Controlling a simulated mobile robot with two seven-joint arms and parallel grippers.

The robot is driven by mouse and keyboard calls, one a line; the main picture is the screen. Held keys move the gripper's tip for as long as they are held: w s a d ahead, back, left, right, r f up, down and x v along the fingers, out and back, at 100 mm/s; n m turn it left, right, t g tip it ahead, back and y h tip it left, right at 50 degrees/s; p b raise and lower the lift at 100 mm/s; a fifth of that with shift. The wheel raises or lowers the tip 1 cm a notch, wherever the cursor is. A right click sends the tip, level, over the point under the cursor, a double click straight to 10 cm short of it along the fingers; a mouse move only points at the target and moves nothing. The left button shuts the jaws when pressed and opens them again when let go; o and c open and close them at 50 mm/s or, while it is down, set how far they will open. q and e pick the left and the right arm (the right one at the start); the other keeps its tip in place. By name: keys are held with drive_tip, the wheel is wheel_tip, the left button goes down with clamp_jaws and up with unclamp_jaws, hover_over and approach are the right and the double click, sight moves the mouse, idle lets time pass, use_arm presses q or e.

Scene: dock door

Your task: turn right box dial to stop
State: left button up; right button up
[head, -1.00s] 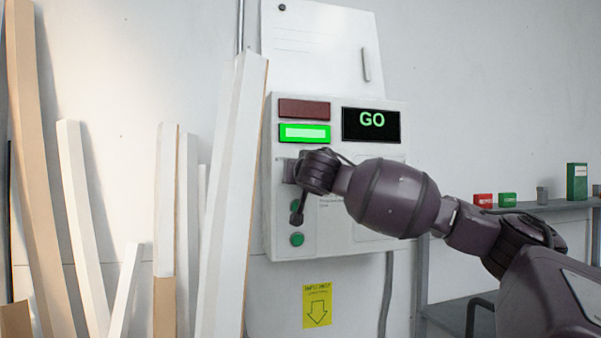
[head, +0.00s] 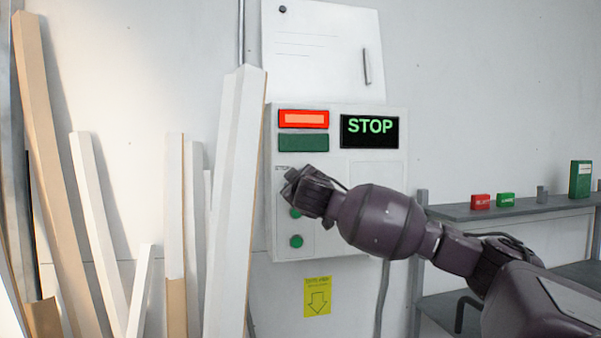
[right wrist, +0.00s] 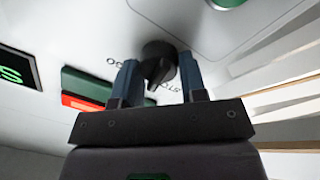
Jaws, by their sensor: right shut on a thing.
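The white control box (head: 375,235) hangs on the wall. Its display (head: 370,130) reads STOP in green letters. The red lamp (head: 304,119) is lit, and the green lamp (head: 304,143) below it is dark. My right gripper (head: 290,183) is at the left part of the box front and hides the dial in the head view. In the right wrist view the black dial (right wrist: 158,60) sits between the two blue fingers of my right gripper (right wrist: 160,82), which is shut on it. Lettering around the dial is partly covered. My left gripper is not in view.
Two green buttons (head: 296,241) sit below the dial, the upper partly covered. Tall white and tan boards (head: 232,200) lean close to the box's left side. A grey shelf (head: 505,211) with small boxes stands at right. A yellow arrow label (head: 317,298) is below.

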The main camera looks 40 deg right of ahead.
drive_tip(key=n+p, duration=0.2)
drive_tip(key=n, duration=0.1)
drive_tip(key=shift+r+n, duration=0.1)
drive_tip(key=shift+n, duration=0.2)
drive_tip(key=shift+n+p, duration=0.75)
drive_tip(key=shift+n, duration=0.35)
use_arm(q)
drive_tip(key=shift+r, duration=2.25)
use_arm(e)
drive_tip(key=shift+f+n, duration=0.2)
drive_tip(key=shift+n, duration=0.1)
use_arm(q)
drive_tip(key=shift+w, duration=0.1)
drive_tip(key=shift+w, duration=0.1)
use_arm(e)
drive_tip(key=o, duration=0.9)
drive_tip(key=shift+s, duration=0.1)
use_arm(q)
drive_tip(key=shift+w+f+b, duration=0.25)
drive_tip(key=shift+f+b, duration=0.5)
drive_tip(key=shift+b, duration=0.2)
use_arm(e)
drive_tip(key=v, duration=1)
drive_tip(key=shift+s+a, duration=0.1)
drive_tip(key=shift+s, duration=0.2)
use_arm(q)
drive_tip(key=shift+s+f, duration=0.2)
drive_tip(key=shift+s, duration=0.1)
